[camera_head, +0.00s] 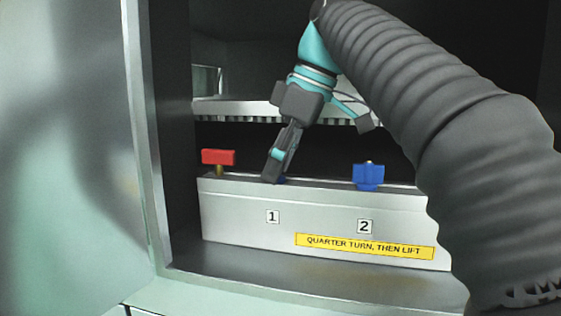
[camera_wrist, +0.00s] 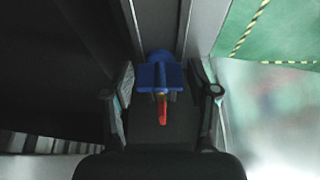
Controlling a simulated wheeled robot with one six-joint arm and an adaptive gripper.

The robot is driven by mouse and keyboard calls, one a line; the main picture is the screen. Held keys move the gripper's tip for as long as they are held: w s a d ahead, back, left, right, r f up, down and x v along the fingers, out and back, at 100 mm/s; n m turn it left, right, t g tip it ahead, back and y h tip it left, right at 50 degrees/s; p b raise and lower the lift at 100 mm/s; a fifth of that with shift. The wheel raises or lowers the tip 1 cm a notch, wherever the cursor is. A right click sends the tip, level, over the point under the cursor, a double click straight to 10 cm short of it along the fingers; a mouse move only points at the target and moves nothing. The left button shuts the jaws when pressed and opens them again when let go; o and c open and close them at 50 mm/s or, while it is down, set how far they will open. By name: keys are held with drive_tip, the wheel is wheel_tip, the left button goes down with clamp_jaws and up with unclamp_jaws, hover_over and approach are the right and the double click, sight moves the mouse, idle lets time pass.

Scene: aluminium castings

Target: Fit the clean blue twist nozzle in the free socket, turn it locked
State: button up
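In the head view my gripper (camera_head: 277,166) points down at the rail above label 1, its fingers seen edge-on. A little blue, apparently a blue nozzle (camera_head: 281,180), shows at the fingertips, mostly hidden by them. In the wrist view a blue winged nozzle (camera_wrist: 160,76) lies between the two fingers of my gripper (camera_wrist: 161,77). A finger stands on each side with a small gap, so the gripper looks open around it. Another blue nozzle (camera_head: 368,176) stands upright above label 2. I cannot tell whether either is clean or locked.
A red-handled valve (camera_head: 218,157) stands on the left end of the grey rail (camera_head: 235,210); its red handle also shows in the wrist view (camera_wrist: 162,110). A yellow label (camera_head: 364,246) reads "QUARTER TURN, THEN LIFT". A metal cabinet frame (camera_head: 147,150) bounds the left.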

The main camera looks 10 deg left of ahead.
sight(360, 164)
drive_tip(key=shift+o, duration=0.4)
drive_tip(key=shift+r, duration=0.1)
drive_tip(key=shift+d+r, duration=0.25)
drive_tip(key=shift+r, duration=0.25)
drive_tip(key=d, duration=0.4)
drive_tip(key=s+d, duration=0.1)
drive_tip(key=d, duration=0.7)
drive_tip(key=shift+s, duration=0.15)
drive_tip(key=shift+c, duration=0.2)
